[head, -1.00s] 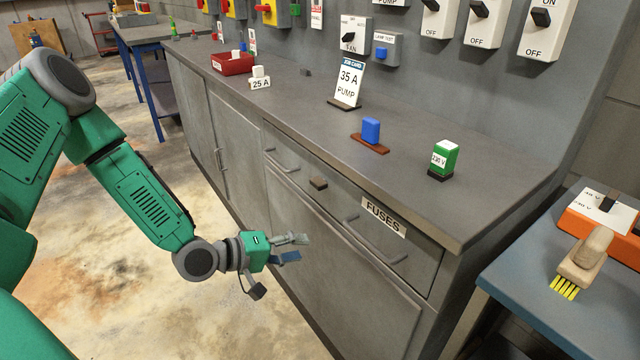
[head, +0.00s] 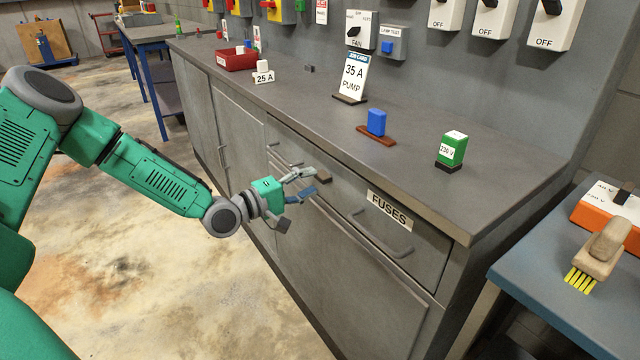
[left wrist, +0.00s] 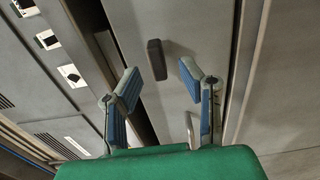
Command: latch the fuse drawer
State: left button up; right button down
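The fuse drawer front (head: 355,205), with its FUSES label (head: 389,208) and bar handle (head: 382,238), sits in the grey cabinet and looks shut. A small dark brown latch piece (head: 324,178) is at the drawer's upper left. It also shows in the left wrist view (left wrist: 156,59), as a dark bar just beyond the fingertips. My left gripper (head: 307,183) is open and empty, close to the latch piece. In the left wrist view its two fingers (left wrist: 160,80) stand apart on either side of the latch piece's line, with no contact visible. My right gripper is out of view.
The countertop (head: 300,105) above bears a blue fuse (head: 376,122), a green fuse (head: 452,148), a job card (head: 352,75) and a red tray (head: 236,61). A blue side table (head: 530,290) with a brush (head: 603,248) stands at the right. The floor at left is clear.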

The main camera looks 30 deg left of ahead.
aim_at(318, 179)
pick_arm(q)
jog(key=shift+x, duration=1.7)
grip_shut()
